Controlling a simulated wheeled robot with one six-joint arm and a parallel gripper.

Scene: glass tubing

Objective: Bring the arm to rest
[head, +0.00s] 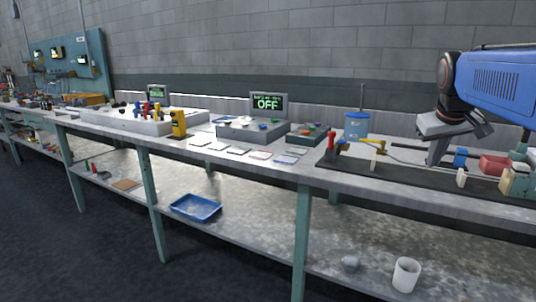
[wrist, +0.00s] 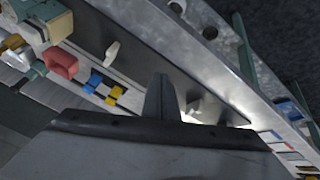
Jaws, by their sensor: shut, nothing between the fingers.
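My blue arm (head: 495,80) reaches in from the right in the head view. My gripper (head: 433,160) hangs from it, fingers pointing down, over the dark board of fixtures on the bench. In the wrist view my gripper (wrist: 161,80) shows as a single closed finger shape, with nothing held. The board's glass-tubing fixtures lie below it: a red block (wrist: 61,63), a blue and yellow piece (wrist: 104,88) and a pale clip (wrist: 112,50). I cannot tell the exact height of the fingertips above the board.
A blue tub (head: 356,127) stands on the bench left of my gripper. A grey box (head: 253,130) with a sign reading OFF stands farther left, with flat cards in front. A blue tray (head: 195,208) and a white cup (head: 406,274) are on the lower shelf.

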